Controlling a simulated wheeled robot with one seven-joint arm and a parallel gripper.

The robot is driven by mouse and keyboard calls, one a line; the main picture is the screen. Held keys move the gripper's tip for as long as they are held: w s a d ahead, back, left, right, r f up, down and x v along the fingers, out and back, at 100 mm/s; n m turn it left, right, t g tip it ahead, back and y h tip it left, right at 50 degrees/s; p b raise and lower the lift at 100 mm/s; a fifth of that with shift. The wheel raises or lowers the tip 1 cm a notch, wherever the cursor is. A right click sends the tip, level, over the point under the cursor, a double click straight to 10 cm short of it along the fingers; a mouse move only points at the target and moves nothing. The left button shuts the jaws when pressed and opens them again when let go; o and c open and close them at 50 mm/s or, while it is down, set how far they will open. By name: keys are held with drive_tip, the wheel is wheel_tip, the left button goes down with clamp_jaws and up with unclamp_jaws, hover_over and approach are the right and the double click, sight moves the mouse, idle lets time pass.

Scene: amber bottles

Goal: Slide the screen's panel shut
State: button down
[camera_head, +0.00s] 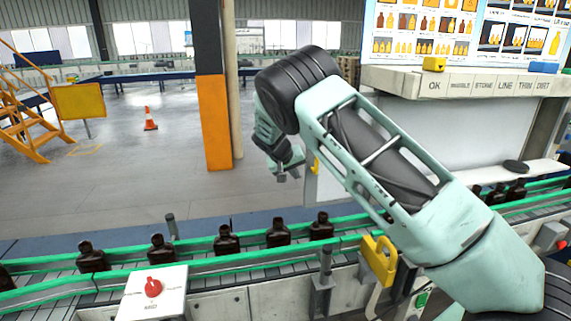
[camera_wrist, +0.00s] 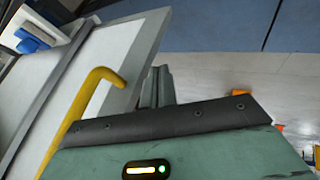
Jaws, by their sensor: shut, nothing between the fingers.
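The screen's panel is a pale grey sheet (camera_wrist: 110,55) in the left half of the wrist view, with a bent yellow handle (camera_wrist: 92,95) on its face. In the head view a strip of it (camera_head: 328,186) shows behind my arm, with a bit of yellow (camera_head: 316,166) at its edge; my arm hides much of the rest. My gripper (camera_head: 288,176) is shut and empty, just left of the panel's edge in the head view. In the wrist view the fingers (camera_wrist: 158,82) are right of the handle, near the panel's edge; I cannot tell whether they touch it.
A conveyor with green rails (camera_head: 200,265) runs below my arm, carrying several dark bottles (camera_head: 278,233). A labelled shelf (camera_head: 460,84) sits above the screen. An orange-and-black post (camera_head: 214,120) stands left of my arm. A yellow clamp-like part (camera_head: 380,262) is at the conveyor's near side.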

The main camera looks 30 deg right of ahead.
drive_tip(key=shift+s+d+f, duration=0.1)
drive_tip(key=shift+s+d, duration=0.05)
drive_tip(key=shift+d, duration=0.4)
drive_tip(key=shift+d, duration=0.1)
drive_tip(key=s+d+b, duration=0.2)
drive_tip(key=d, duration=0.6)
drive_tip(key=s+d+b, duration=0.3)
drive_tip(key=d, duration=0.6)
drive_tip(key=shift+d, duration=0.25)
drive_tip(key=shift+s+d, duration=0.1)
drive_tip(key=shift+s, duration=0.05)
